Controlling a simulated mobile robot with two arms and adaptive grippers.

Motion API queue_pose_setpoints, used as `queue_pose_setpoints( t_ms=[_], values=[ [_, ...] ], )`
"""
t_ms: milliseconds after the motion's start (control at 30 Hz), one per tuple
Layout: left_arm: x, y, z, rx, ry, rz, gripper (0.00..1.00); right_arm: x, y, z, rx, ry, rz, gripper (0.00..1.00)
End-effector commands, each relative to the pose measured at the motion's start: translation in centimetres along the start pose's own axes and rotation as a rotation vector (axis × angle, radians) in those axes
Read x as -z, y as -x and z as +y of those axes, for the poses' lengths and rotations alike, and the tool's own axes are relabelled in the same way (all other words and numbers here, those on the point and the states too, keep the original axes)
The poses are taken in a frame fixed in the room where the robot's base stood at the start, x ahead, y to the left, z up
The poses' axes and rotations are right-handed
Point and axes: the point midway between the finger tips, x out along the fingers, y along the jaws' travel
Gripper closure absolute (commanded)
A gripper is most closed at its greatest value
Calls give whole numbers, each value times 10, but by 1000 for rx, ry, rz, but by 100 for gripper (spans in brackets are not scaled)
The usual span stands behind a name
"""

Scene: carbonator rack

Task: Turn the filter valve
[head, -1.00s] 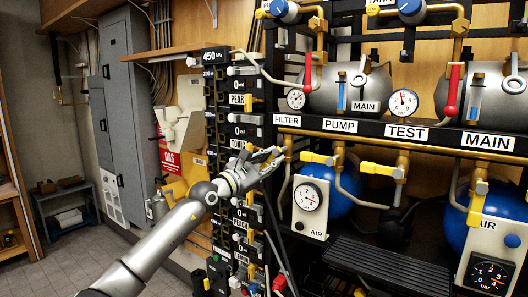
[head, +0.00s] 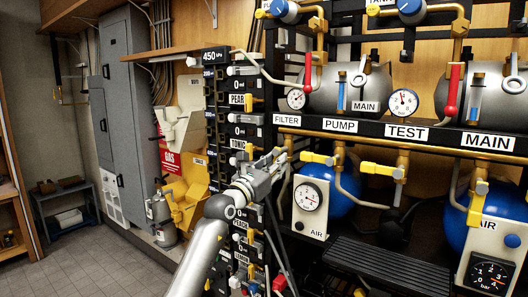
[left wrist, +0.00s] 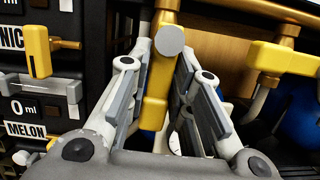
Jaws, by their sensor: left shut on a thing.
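The filter valve's yellow handle (left wrist: 156,92) hangs down below a brass pipe in the left wrist view, with a round grey cap on its front near the top. My left gripper (left wrist: 160,75) has its two fingers on either side of this handle and is shut on it. In the head view the left gripper (head: 275,160) is just below the FILTER label (head: 287,120) and hides most of the handle. My right gripper is not in view.
Right of the filter valve, the yellow pump valve handle (head: 318,159) points left, close to my gripper. A dark dispenser rack (head: 240,142) with several small yellow levers stands close on the left. A gauge panel (head: 309,205) sits below right.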

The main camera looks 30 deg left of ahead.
Motion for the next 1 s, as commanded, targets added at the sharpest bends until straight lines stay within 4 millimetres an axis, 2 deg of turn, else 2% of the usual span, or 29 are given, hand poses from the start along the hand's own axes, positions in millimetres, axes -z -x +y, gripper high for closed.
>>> queue_pose_setpoints(
  t_ms=[33,67,200,567,1000],
  values=[
    [0,0,-3,-6,35,-1,100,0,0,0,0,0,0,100],
    [0,0,-1,-8,32,0,77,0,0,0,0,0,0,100],
    [0,0,-1,-7,26,1,62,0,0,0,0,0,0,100],
    [-2,4,-1,-6,25,-1,62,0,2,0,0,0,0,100],
    [-10,38,-1,-5,24,1,62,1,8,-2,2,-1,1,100]
  ],
)
